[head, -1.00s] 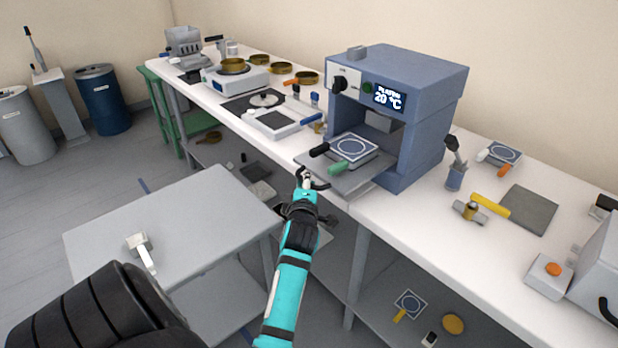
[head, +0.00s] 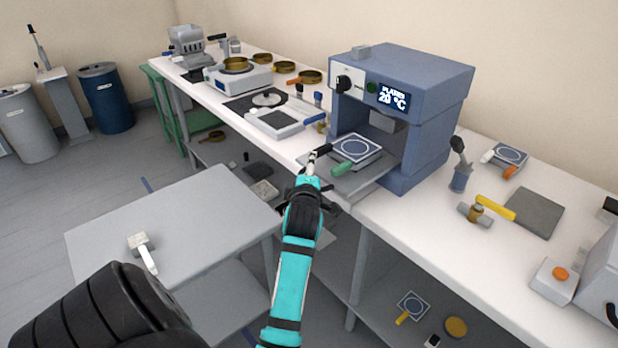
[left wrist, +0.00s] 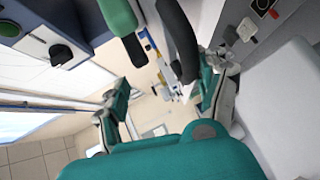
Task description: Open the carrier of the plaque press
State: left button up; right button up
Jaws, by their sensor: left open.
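The blue plaque press (head: 425,70) stands on the bench, its display reading 20 °C. On its grey shelf (head: 377,178) lies the flat carrier (head: 357,149), blue on top with a pale ring. A black handle (head: 325,149) and a green handle (head: 343,168) stick out from its front. My left gripper (head: 316,160) is open at the black handle. In the left wrist view, the black handle (left wrist: 178,40) reaches toward the space between the open fingers (left wrist: 166,92); the green handle (left wrist: 118,14) is beside it. I cannot tell whether either finger touches. My right gripper is not in view.
A white tray-like device (head: 274,122) and a hot plate (head: 237,77) with pans stand left of the press. Right of it are a cup with a tool (head: 459,178), a yellow-handled tool (head: 494,206) and a grey plate (head: 534,213). A grey side table (head: 175,225) stands in front.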

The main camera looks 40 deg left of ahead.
pick_arm(q)
jog(key=o, duration=0.6)
jog(key=shift+t+y, duration=0.3)
jog(key=shift+t, duration=0.1)
jog(key=r, duration=0.7)
jog(key=shift+w+a, duration=0.15)
jog(key=shift+a, duration=0.05)
jog(key=shift+s+d+r, duration=0.5)
jog(key=shift+s+r, duration=0.1)
jog(key=c, duration=0.8)
jog(key=shift+w+a+f, duration=0.1)
jog(key=shift+w+f, duration=0.25)
jog(key=shift+f, duration=0.15)
jog(key=w+d+m+t+h+p, duration=0.25)
jog(key=d+m+t+h, duration=0.5)
jog(key=d, duration=0.75)
jog(key=n+g+y+p, duration=0.1)
jog(key=n+g+y, duration=0.4)
jog(key=n+y, duration=0.55)
send_near(325, 172)
jog(key=shift+h, duration=0.5)
jog(key=p+x, duration=0.2)
jog(key=x, duration=0.8)
jog(key=shift+a, duration=0.1)
jog(key=shift+s, duration=0.1)
